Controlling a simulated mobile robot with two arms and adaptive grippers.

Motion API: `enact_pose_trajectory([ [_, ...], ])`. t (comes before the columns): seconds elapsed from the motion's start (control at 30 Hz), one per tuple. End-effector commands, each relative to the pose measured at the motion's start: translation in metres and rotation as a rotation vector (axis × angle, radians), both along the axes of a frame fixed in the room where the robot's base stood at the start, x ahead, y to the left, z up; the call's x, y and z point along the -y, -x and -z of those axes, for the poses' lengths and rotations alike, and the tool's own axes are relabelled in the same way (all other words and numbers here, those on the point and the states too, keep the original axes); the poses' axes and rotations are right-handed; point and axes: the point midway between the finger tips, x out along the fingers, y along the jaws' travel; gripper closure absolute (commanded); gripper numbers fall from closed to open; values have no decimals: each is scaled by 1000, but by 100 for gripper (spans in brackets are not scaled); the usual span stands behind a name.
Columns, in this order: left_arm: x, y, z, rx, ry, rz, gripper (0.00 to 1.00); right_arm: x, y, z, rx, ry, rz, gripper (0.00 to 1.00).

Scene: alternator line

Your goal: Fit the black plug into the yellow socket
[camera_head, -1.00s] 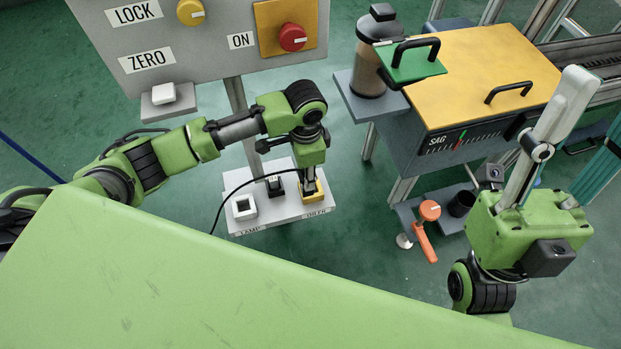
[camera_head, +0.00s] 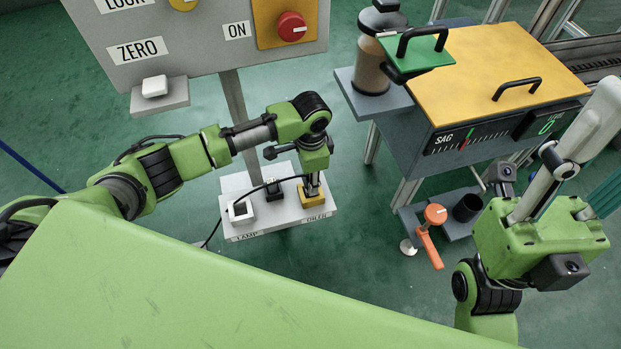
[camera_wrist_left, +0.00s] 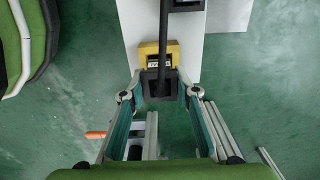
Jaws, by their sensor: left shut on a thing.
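My left gripper (camera_head: 313,190) points down over the yellow socket (camera_head: 313,201) at the right end of the white socket board (camera_head: 285,217). In the left wrist view, its fingers (camera_wrist_left: 159,94) are shut on the black plug (camera_wrist_left: 160,84), whose black cable runs away up the picture. The yellow socket (camera_wrist_left: 150,49) shows right behind the plug, partly covered by it. I cannot tell whether the plug is inside the socket or just above it. My right gripper (camera_head: 560,165) is at the right, empty as far as I see, its tips partly out of frame.
A white socket (camera_head: 241,211) and a black socket (camera_head: 274,188) share the board. A grey panel (camera_head: 200,50) with knobs stands behind. A yellow-topped box (camera_head: 480,70), a jar (camera_head: 374,60) and an orange-handled tool (camera_head: 430,245) are to the right.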

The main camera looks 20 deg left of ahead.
Motion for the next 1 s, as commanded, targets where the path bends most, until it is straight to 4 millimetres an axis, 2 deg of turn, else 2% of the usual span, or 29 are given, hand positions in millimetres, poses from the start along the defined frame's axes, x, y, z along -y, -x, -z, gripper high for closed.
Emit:
enact_pose_trajectory([
  [0.03,0,0,1,-1,1,0,66,0,0,0,-3,0,0,60],
  [0.1,0,0,1,0,0,0,54,0,0,1,-3,0,0,60],
  [0.47,0,0,-1,0,0,0,54,0,-1,1,0,1,0,60],
  [0.83,0,1,-39,-2,0,-1,54,1,2,-29,-35,-3,-2,60],
  [0.87,0,1,-40,-2,0,-1,54,1,0,-29,-46,0,-1,60],
  [1.0,0,1,-41,-2,0,-1,54,-7,-33,-19,-188,48,9,60],
])
